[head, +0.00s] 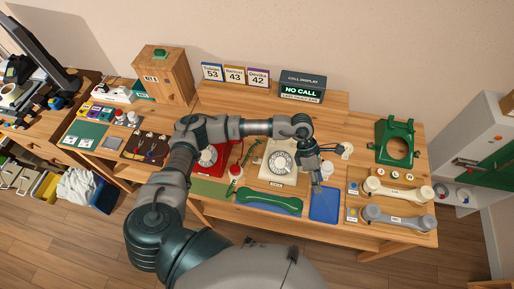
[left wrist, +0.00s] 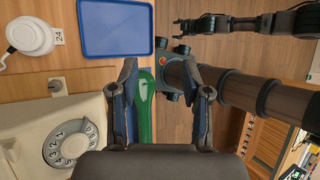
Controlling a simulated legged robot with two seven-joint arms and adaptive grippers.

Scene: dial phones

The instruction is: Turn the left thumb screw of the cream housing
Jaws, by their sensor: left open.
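The cream housing (head: 280,162) stands on the table with its rotary dial facing up; part of it and its dial also show at lower left in the left wrist view (left wrist: 70,142). I cannot make out its left thumb screw. My left gripper (head: 318,186) is open, over the housing's right side near the blue tray; in the left wrist view its fingers (left wrist: 166,88) are apart and empty, with the green handset (left wrist: 145,100) seen below and between them. What seems to be my right gripper (left wrist: 183,28) shows over the floor, too small to read.
The blue tray (head: 325,204) lies right of the housing, and the green handset (head: 268,202) lies in front. A red phone (head: 208,160) stands to the left, partly behind my arm. Pale handsets (head: 398,192) and a green housing (head: 396,142) are at the right.

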